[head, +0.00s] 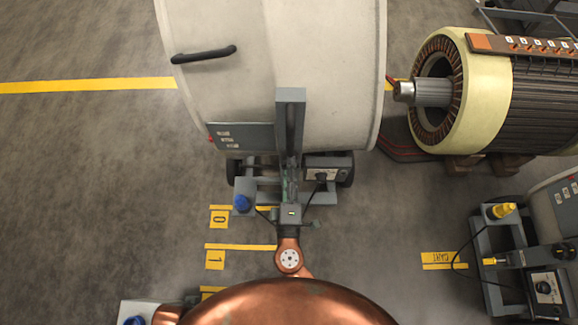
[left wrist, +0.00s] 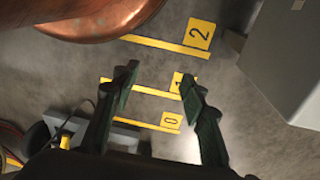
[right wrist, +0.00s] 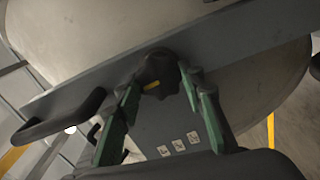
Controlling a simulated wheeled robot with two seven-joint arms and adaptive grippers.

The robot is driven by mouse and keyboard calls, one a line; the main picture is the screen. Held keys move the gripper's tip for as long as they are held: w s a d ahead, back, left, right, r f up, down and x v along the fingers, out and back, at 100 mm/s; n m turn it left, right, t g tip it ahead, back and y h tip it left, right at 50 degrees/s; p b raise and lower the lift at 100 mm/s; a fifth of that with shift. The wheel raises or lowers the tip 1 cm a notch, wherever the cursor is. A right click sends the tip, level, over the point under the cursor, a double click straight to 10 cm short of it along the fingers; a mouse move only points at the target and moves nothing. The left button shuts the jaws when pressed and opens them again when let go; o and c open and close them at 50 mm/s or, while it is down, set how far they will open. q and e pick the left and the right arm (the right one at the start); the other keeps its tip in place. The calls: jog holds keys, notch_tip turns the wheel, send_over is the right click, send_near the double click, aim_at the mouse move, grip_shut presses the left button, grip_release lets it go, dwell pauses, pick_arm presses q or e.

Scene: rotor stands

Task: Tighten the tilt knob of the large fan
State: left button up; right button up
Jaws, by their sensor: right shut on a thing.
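The large fan (head: 285,60) is a big pale grey drum with a grey upright bracket (head: 291,105) in front of it. In the right wrist view, the tilt knob (right wrist: 156,68) is a dark lobed knob with a yellow mark, on the grey bar across the drum. My right gripper (right wrist: 160,88) is shut on the knob, one green finger on either side. In the left wrist view my left gripper (left wrist: 158,82) is open and empty above the floor.
A black handle (head: 204,54) sticks out from the drum. Floor at left is clear.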

pick_arm(q)
jog(key=shift+w+d+f+t, duration=0.3)
jog(key=shift+w+d+f, duration=0.1)
jog(key=shift+w+f, duration=0.2)
pick_arm(e)
jog(key=shift+m, duration=0.4)
jog(key=o, duration=1.2)
jog(key=shift+c, duration=0.2)
pick_arm(q)
jog(key=shift+f, duration=0.1)
pick_arm(e)
jog(key=s, duration=1.2)
